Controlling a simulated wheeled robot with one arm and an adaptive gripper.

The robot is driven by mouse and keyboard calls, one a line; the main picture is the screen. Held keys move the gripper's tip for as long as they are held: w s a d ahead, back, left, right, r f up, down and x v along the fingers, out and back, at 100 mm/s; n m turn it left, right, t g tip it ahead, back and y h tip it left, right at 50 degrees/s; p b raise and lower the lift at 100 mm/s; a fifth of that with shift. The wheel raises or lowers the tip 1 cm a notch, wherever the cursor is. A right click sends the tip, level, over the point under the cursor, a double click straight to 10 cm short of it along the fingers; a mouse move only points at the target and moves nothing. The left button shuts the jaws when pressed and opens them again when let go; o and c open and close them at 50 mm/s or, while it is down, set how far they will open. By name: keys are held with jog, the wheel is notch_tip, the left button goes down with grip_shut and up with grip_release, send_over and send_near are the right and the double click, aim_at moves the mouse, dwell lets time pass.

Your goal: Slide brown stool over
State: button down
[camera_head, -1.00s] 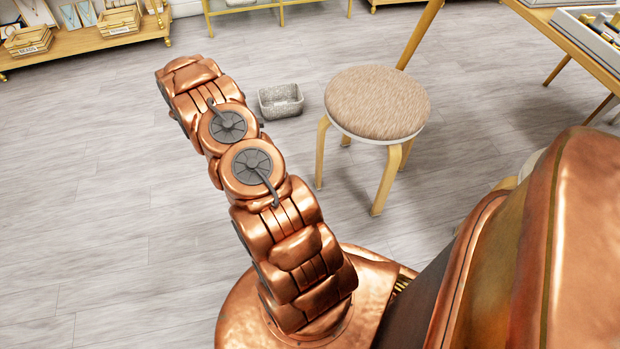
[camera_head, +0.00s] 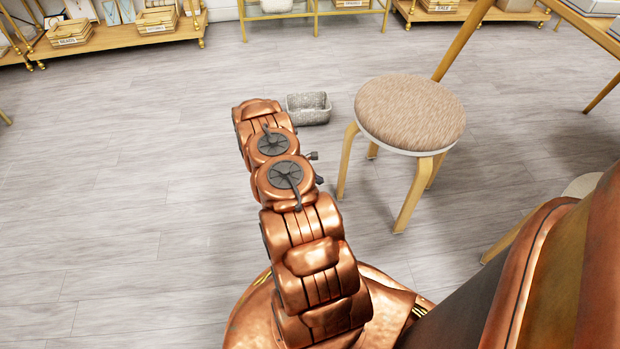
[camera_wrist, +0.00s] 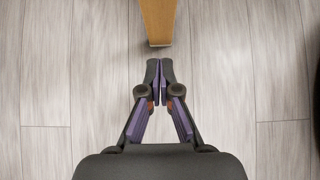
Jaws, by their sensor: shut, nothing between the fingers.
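The brown stool (camera_head: 410,112) stands upright on the floor to the right of my arm in the head view. It has a round brown padded seat with a white rim and light wooden legs. In the wrist view, the lower end of one wooden leg (camera_wrist: 158,22) shows at the top middle; I cannot tell for certain that it is the stool's. My gripper (camera_wrist: 159,64) is shut and empty, low over the floor, with its fingertips just short of that leg. In the head view my gripper is hidden behind my arm.
Low display shelves (camera_head: 110,40) line the back. The floor at left is clear.

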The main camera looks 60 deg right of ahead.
aim_at(339, 183)
jog(key=shift+s+d+f+b, duration=0.35)
jog(key=shift+s+d, duration=0.35)
jog(key=shift+s, duration=0.05)
jog(key=shift+s+d+f+b, duration=0.3)
jog(key=shift+s+d+b, duration=0.1)
jog(key=shift+s+d, duration=0.3)
jog(key=shift+s+d+f+b, duration=0.35)
jog(key=shift+s+d, duration=0.3)
jog(key=shift+s, duration=0.1)
